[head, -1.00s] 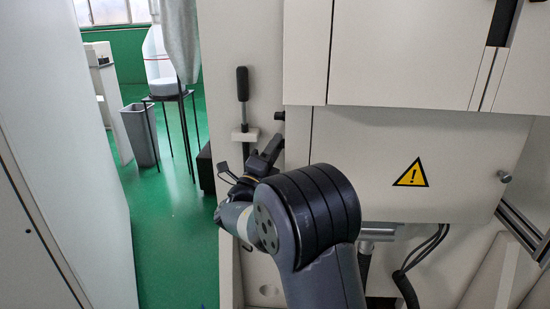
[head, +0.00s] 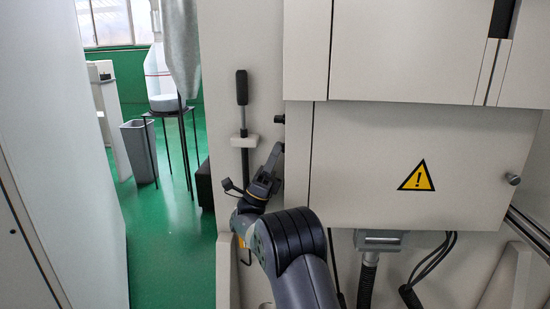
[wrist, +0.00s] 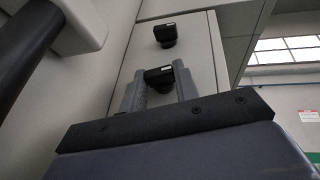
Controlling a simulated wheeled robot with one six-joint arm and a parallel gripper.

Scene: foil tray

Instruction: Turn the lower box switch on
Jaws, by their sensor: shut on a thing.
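The lower box switch is a small black knob (wrist: 158,76) on the side face of the pale box. In the wrist view the two grey fingers of my gripper (wrist: 157,82) stand on either side of it and are shut on it. In the head view my gripper (head: 277,153) reaches up to the box's left edge and hides the lower switch. The upper switch is a similar black knob (wrist: 165,35) beyond the lower one; it also shows in the head view (head: 280,119), clear of the fingers. I cannot tell whether the lower switch is on or off.
A black-handled lever (head: 242,88) stands upright in a pale bracket just left of my gripper. The box door (head: 370,150) carries a yellow warning sign (head: 417,176). A hose (head: 368,280) and cables hang below. Green floor (head: 160,240) is open at left.

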